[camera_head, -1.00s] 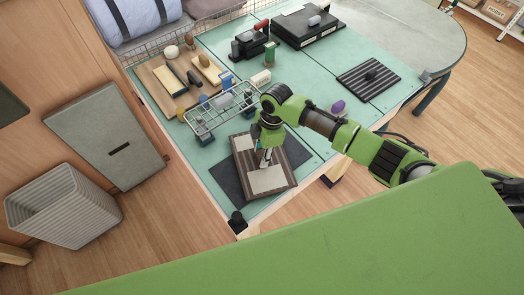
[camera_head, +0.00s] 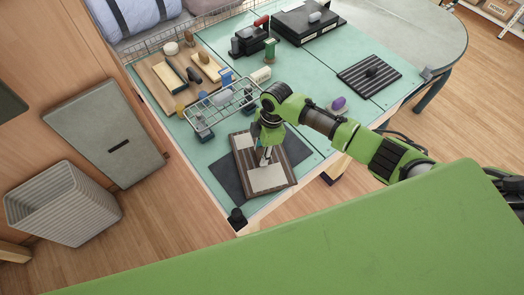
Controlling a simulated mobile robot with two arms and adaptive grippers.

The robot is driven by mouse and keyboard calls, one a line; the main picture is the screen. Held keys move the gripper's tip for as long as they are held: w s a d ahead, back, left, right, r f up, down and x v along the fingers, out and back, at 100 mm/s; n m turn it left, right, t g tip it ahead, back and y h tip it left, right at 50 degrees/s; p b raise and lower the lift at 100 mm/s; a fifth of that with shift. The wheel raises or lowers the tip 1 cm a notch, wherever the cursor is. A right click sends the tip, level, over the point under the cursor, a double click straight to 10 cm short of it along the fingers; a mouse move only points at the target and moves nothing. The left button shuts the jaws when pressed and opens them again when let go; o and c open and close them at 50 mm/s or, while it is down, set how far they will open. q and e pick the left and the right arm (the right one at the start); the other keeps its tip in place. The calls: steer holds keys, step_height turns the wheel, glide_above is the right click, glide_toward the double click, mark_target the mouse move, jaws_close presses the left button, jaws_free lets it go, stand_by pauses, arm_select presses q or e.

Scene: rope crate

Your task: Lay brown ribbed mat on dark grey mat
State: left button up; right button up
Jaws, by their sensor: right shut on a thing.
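The brown ribbed mat (camera_head: 287,173), with pale patches on it, lies over the dark grey mat (camera_head: 228,176) near the table's front corner. The dark grey mat shows along its left side and at its near left. My right gripper (camera_head: 265,161) points down at the middle of the brown ribbed mat and is shut on it. My arm and gripper hide part of the mat's far side. I cannot tell whether the mat rests flat or is held slightly above. My left gripper is not in view.
A wire basket (camera_head: 222,108) stands just behind the mats. A wooden board (camera_head: 165,76) with brushes and several small items lies at the back left. A black striped mat (camera_head: 369,76) and a purple object (camera_head: 339,103) lie to the right. Table surface between them is clear.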

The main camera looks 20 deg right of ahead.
steer(key=shift+f, duration=0.15)
steer(key=o, duration=1.4)
steer(key=shift+o, duration=0.2)
step_height(320, 180, up, 12)
steer(key=d, duration=0.2)
